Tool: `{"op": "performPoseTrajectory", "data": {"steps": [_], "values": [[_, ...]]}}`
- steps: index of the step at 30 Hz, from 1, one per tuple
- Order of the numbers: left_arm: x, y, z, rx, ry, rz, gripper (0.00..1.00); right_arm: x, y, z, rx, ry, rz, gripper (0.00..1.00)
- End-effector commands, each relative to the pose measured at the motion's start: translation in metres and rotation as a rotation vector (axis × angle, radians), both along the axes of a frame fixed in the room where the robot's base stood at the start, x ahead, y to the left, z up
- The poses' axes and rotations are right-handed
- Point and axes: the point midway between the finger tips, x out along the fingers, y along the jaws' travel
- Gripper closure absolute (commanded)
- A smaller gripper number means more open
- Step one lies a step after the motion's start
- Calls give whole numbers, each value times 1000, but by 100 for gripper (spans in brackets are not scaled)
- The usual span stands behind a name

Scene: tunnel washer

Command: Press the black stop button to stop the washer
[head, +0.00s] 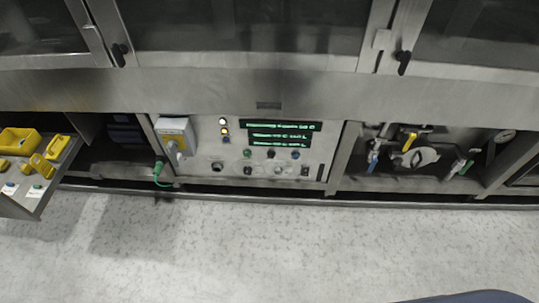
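The washer's control panel (236,160) sits low in the steel front, in the middle of the head view. It has a row of small buttons: a green button (247,153), a black button (271,154) and a blue button (295,154). The black one lies between the other two, just under the lit green displays (280,135). It is too small to tell whether it is pressed. Neither of my grippers is in view, and nothing covers the panel.
A grey box with a yellow label (175,128) and a green cable (160,172) are left of the panel. A tray (30,200) with yellow items juts out at far left. Valves and pipes (415,155) fill the right bay. The speckled floor (270,245) in front is clear.

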Motion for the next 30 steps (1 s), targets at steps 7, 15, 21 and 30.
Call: {"op": "performPoseTrajectory", "data": {"steps": [7, 15, 21, 30], "values": [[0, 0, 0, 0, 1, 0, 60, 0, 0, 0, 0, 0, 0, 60], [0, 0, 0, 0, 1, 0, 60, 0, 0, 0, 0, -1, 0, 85], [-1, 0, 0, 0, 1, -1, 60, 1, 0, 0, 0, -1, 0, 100], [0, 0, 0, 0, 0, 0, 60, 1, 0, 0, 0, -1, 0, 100]]}}
